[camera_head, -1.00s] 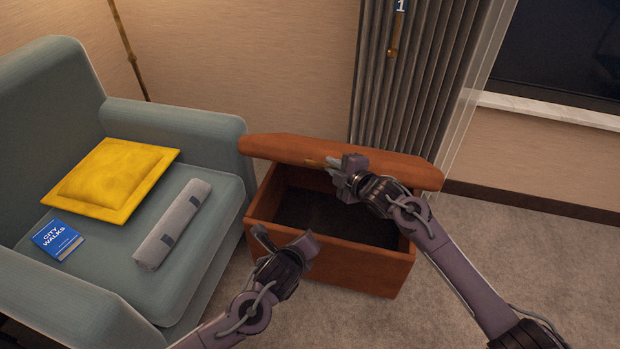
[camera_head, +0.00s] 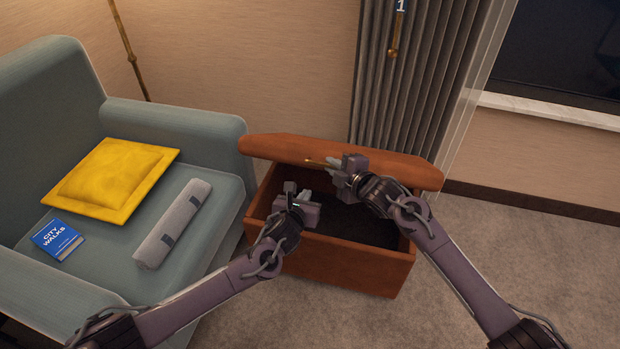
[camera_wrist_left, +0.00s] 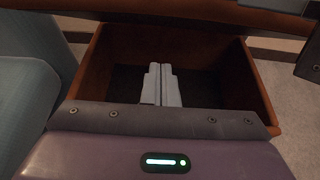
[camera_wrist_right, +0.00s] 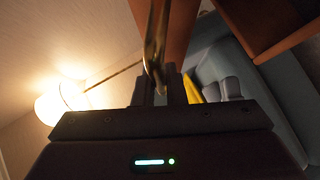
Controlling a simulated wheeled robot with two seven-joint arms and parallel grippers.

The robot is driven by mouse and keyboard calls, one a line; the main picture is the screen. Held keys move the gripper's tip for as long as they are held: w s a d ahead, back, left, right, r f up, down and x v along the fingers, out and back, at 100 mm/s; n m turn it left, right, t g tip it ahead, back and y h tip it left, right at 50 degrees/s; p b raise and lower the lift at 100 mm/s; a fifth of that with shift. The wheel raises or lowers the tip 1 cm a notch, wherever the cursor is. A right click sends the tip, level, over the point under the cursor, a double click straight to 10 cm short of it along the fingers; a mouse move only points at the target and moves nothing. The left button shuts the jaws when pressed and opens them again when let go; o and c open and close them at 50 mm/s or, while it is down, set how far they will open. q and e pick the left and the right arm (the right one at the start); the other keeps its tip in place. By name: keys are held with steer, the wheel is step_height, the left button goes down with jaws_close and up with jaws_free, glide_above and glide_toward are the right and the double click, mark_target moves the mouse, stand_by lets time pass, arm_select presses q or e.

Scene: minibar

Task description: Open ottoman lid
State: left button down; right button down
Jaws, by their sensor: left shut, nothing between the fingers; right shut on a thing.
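The ottoman is an orange-brown box (camera_head: 345,268) with a dark hollow inside. Its lid (camera_head: 285,148) is raised and tilted up along the back, so the inside shows. A brass handle (camera_head: 314,162) sits at the lid's edge; it also shows in the right wrist view (camera_wrist_right: 155,45). My right gripper (camera_head: 335,164) is shut on this handle. My left gripper (camera_head: 291,190) is shut and empty, over the opening of the box and below the lid. In the left wrist view its closed fingers (camera_wrist_left: 161,85) point into the dark interior.
A blue-grey armchair (camera_head: 185,125) stands close on the left, with a yellow cushion (camera_head: 112,178), a rolled grey towel (camera_head: 172,223) and a blue book (camera_head: 57,240). A pleated curtain (camera_head: 400,90) hangs behind the ottoman. Carpet (camera_head: 510,255) on the right is clear.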

steer(key=shift+w+d+r, duration=0.1)
steer(key=shift+r, duration=0.05)
arm_select(q)
steer(key=shift+w+d+r, duration=0.25)
steer(key=shift+w+r, duration=0.1)
steer(key=shift+w, duration=0.45)
steer(key=shift+w+d+r, duration=0.3)
steer(key=shift+w+r, duration=0.1)
steer(key=shift+w, duration=0.35)
steer(key=shift+w+d+r, duration=0.25)
steer(key=shift+w+r, duration=0.1)
steer(key=shift+w, duration=0.45)
